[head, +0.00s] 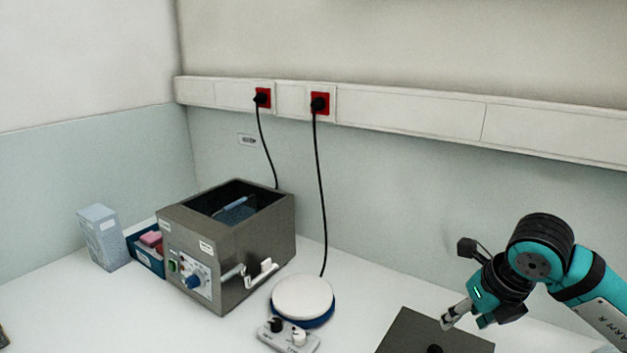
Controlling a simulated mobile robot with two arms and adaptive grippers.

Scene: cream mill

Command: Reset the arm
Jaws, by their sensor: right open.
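My right gripper (450,318) comes in from the right on its teal and black arm. It is above a dark grey plate (400,333) at the bottom edge of the head view. The gripper points down and to the left, its fingers are open, and I see nothing held in it. A small black knob (435,349) shows on the plate just below the fingers; the plate's lower part is cut off. My left gripper is not in view.
A grey metal bath (235,285) with a blue dial stands at the centre left. A round white-topped device (303,295) and a small control box (288,337) are right of it. A pale carton (103,238) and a blue box (147,258) stand left. Two cords hang from red wall sockets.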

